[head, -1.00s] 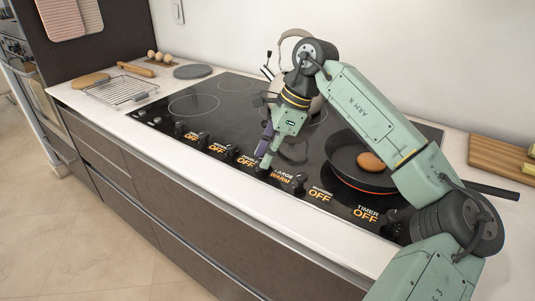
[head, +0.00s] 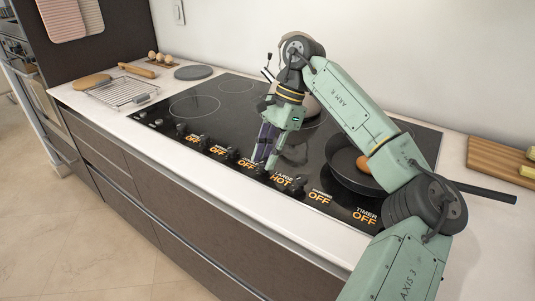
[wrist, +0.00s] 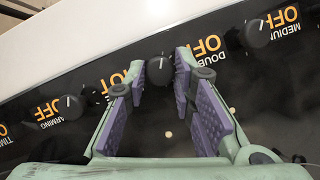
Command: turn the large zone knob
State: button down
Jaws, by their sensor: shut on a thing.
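The large zone knob (wrist: 159,69) is a round black knob with a light pointer line, in the front row of the black cooktop. In the wrist view it sits between the two fingertips of my gripper (wrist: 158,75). My gripper (head: 265,163) is shut on the knob, its purple-padded fingers at the knob's sides. In the head view my fingers mostly cover the knob. The orange display (head: 281,179) beside it reads LARGE HOT. The neighbouring displays read OFF.
A dark frying pan (head: 341,168) with a brown egg (head: 363,163) stands right of my gripper, partly behind my arm. A kettle (head: 309,104) is behind my wrist. Neighbouring knobs (wrist: 258,33) and (wrist: 75,107) stand close on both sides. A wire rack (head: 120,92) lies far left.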

dwell(0.3)
jog(key=c, duration=1.3)
grip_release()
jog(key=shift+c, duration=0.2)
jog(key=v, duration=1.2)
